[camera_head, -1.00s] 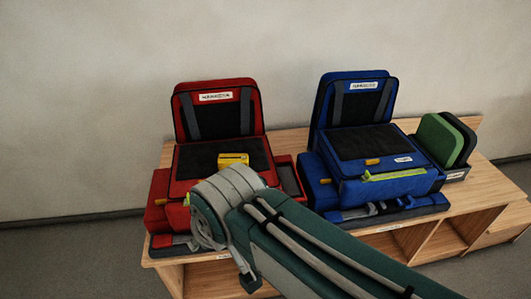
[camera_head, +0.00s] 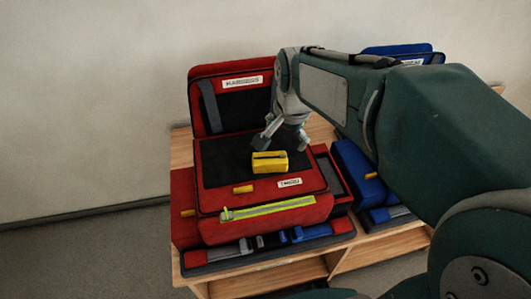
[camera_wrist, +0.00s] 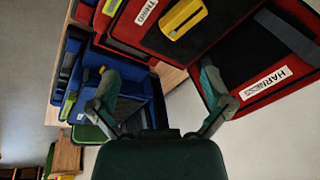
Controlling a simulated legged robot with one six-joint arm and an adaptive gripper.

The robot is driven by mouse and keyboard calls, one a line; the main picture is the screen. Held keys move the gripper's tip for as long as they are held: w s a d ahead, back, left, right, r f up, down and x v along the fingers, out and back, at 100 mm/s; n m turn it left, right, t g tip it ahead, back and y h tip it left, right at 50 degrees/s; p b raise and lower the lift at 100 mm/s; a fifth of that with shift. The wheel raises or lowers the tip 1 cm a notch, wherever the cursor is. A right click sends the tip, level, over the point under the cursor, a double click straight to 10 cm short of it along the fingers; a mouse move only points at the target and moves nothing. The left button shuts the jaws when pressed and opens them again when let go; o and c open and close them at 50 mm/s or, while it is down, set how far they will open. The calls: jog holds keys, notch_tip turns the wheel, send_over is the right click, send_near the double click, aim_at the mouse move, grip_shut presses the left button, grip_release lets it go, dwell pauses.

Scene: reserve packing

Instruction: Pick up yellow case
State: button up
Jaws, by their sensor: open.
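The yellow case (camera_head: 269,162) is a small block with a dark slot on top. It lies on the black top panel of the red pack (camera_head: 265,211) in the head view. It also shows in the wrist view (camera_wrist: 184,18), near the top edge. My gripper (camera_head: 284,143) is open and empty, above the panel just behind the case and apart from it. In the wrist view, its two fingers (camera_wrist: 158,92) are spread wide, and the case lies beyond them toward the top of the picture.
The red pack's raised lid (camera_head: 231,98) stands behind the case, labelled HARNESS. A blue pack (camera_head: 352,173) sits to the right, mostly hidden by my arm. Both rest on a wooden bench (camera_head: 183,152). A plain wall is behind; the panel left of the case is clear.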

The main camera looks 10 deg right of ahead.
jog(key=w+f+m+g, duration=0.2)
jog(key=w+f+m, duration=0.35)
jog(key=w, duration=0.25)
jog(key=m, duration=0.5)
send_over(270, 157)
jog(key=shift+n+g, duration=0.25)
jog(key=shift+g, duration=0.15)
notch_tip(270, 157, down, 7)
jog(key=shift+s+f, duration=0.15)
notch_tip(270, 157, down, 11)
jog(key=c, duration=1)
